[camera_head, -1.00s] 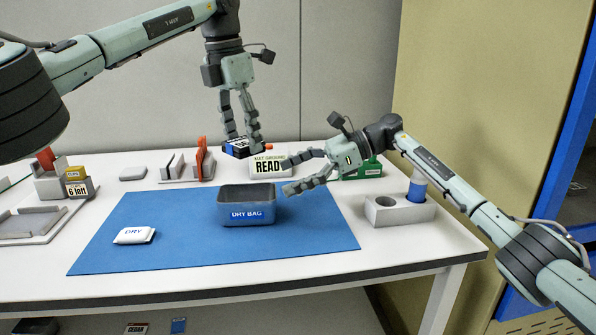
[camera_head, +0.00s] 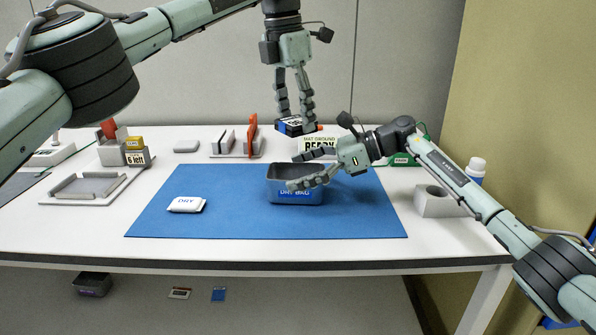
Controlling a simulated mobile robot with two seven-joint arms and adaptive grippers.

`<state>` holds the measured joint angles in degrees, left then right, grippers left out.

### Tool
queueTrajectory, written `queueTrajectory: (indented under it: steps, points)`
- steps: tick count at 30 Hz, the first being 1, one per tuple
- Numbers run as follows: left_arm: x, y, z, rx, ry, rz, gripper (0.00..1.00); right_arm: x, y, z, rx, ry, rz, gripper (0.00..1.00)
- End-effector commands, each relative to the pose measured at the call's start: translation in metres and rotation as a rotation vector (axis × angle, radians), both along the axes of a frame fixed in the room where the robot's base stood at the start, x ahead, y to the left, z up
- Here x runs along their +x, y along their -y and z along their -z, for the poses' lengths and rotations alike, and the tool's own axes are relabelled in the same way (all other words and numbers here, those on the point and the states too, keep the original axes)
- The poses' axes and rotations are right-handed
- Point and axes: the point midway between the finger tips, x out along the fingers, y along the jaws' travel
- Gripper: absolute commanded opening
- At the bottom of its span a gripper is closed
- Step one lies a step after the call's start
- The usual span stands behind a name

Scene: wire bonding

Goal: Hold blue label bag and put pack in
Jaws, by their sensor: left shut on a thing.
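The grey open-topped bag (camera_head: 280,182) with a blue DRY BAG label stands upright on the blue mat. A white pack (camera_head: 186,204) marked DRY lies flat on the mat to its left. My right gripper (camera_head: 299,172) is open, with its fingers apart over the bag's right part and one finger partly covering the label. I cannot tell whether it touches the bag. My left gripper (camera_head: 295,120) points down behind the bag and is shut on a small dark blue box (camera_head: 291,127) with a white label. The box appears raised above the table.
A ground sign (camera_head: 313,145) stands behind the bag, partly hidden by my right gripper. A grey holder (camera_head: 433,202) and a white-capped bottle (camera_head: 476,168) are at the right. A rack with orange parts (camera_head: 252,136) and a tray (camera_head: 88,188) are at the left. The mat's front is clear.

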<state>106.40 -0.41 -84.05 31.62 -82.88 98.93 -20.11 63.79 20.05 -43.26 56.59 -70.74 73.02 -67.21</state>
Motion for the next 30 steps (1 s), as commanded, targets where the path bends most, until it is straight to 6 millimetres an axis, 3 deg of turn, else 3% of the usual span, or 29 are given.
queueTrajectory:
  steps: [1, 10, 17, 30]
  points:
    - [0.000, 0.000, 0.000, 0.000, 0.000, 0.000, 0.25, 0.000, 0.000, 0.000, 0.000, 0.000, 0.000, 0.83]
    - [0.000, 0.000, 0.000, 0.000, 0.000, 0.000, 0.25, 0.000, 0.000, 0.000, 0.000, 0.000, 0.000, 0.46]
    - [0.000, 0.000, 0.006, 0.007, -0.009, -0.108, 0.25, 0.000, 0.000, 0.000, 0.000, 0.000, 0.000, 0.45]
    - [0.000, 0.001, 0.037, 0.010, -0.005, -0.790, 0.25, 0.000, 0.000, 0.000, 0.000, 0.000, 0.000, 0.45]
